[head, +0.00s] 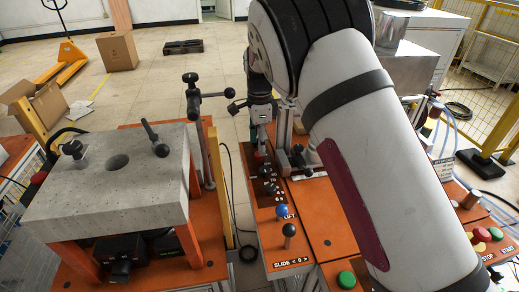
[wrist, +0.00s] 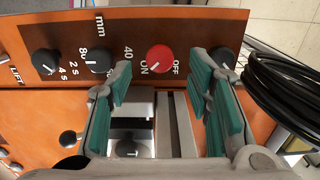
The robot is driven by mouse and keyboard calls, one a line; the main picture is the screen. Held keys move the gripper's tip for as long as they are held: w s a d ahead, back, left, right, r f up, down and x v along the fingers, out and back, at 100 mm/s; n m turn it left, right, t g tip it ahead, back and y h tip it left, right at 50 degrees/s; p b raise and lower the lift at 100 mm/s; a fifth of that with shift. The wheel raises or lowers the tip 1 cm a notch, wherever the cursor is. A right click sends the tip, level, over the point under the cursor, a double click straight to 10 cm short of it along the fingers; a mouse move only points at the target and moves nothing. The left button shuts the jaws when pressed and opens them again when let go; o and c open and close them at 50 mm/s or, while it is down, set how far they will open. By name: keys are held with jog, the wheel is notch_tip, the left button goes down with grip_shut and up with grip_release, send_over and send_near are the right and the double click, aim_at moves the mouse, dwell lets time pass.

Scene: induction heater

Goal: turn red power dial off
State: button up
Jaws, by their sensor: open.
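The red power dial (wrist: 159,58) is on the orange control panel (wrist: 190,17) in the wrist view, between the printed words ON and OFF. Its white mark points down and left, toward ON. My gripper (wrist: 166,92) is open, with its teal-padded fingers spread to the left and right below the dial. The dial sits in the gap between the fingertips and appears untouched. In the head view, my arm covers much of the right side, and the red dial cannot be made out clearly near my gripper (head: 262,150).
Black dials flank the red one, a left one (wrist: 100,60) and a right one (wrist: 222,58). A black cable bundle (wrist: 285,90) lies at the right. In the head view, a blue-knobbed lever (head: 281,211) and a green button (head: 346,280) stand on the orange bench.

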jog(key=shift+f, duration=1.65)
grip_shut()
